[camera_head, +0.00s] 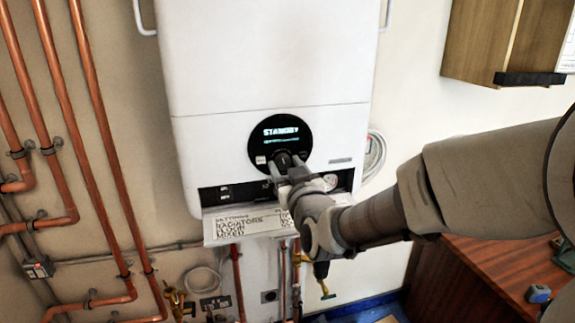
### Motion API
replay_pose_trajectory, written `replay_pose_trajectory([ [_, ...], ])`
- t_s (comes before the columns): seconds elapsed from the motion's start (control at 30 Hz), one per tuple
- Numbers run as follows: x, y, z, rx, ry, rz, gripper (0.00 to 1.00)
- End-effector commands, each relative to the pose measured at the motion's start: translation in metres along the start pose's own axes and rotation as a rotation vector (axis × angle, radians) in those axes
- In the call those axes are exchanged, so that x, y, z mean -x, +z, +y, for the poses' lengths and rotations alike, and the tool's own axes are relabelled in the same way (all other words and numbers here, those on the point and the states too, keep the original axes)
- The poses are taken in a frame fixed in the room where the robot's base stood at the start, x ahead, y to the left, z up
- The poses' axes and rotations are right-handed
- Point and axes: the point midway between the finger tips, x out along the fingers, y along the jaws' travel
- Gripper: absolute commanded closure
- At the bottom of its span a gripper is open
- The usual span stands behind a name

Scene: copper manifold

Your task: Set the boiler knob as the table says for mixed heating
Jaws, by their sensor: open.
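The white boiler (265,60) hangs on the wall with a round black display (280,131) that reads "STANDBY". The dark knob (284,160) sits at the lower part of this round panel. My gripper (285,168) is at the knob with its jaws open, one finger on each side as far as I can see; I cannot tell whether they touch it. The settings table (245,225) is a pale plate under the boiler. Its rows seem to read "radiators", "floor" or similar, and "mixed"; my gripper and arm hide most of its value column.
Copper pipes (90,140) run down the wall at left. A pressure gauge (330,181) sits right of my gripper on the boiler's lower strip. A wooden wall cabinet (508,40) is at upper right, and a brown wooden unit (475,280) stands at lower right.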

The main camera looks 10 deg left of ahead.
Motion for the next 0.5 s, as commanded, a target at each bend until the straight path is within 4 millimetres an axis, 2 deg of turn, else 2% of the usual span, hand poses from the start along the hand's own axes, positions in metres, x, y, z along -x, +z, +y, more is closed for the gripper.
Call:
replay_pose_trajectory([
  [0.13,0.0,0.0,0.0,0.0,0.0,0.0,0.49],
  [0.4,-0.0001,-0.0002,0.0001,0.0,0.0,0.0,0.97],
  [0.5,-0.0001,-0.0002,0.0001,0.0,0.0,0.001,1.0],
])
